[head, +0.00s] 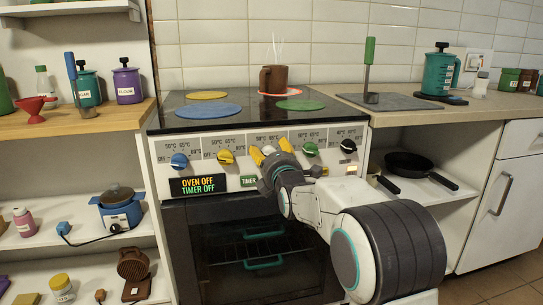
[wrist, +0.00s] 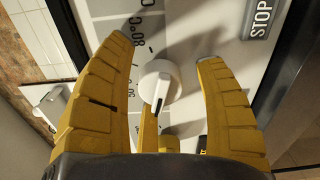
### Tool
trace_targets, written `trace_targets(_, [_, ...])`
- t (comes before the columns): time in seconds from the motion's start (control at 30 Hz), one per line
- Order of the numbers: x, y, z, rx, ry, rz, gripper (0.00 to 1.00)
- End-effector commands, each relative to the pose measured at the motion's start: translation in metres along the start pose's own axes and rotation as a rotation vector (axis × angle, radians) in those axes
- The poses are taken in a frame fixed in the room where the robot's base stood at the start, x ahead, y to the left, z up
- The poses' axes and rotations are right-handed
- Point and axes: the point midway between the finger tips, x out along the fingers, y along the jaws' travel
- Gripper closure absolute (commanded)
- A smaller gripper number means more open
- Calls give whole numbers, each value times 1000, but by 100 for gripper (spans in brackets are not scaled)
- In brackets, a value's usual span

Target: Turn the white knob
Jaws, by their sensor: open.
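The white knob (wrist: 160,82) shows in the wrist view on the oven's front panel, between my fingers, with a dark mark on its grip. My gripper (wrist: 172,45) is open. Its two yellow fingers stand on either side of the knob, with gaps visible between finger and knob.
A blue knob (head: 179,161) and a black knob (head: 348,146) are at the row's ends. The display (head: 198,186) reads OVEN OFF, TIMER OFF. A STOP button (wrist: 260,18) is near the right finger. A brown mug (head: 272,78) stands on the red-ringed burner. A pan (head: 408,165) is at right.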

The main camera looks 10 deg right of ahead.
Motion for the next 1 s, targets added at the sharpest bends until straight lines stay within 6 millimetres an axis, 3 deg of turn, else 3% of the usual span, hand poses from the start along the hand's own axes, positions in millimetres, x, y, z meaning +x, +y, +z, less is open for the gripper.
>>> trace_targets(0.27, [-16,1,0,0,0,1,35])
trace_targets(0.7, [-82,0,0,0,-1,0,35])
trace_targets(1.0, [-113,0,1,0,-1,0,35])
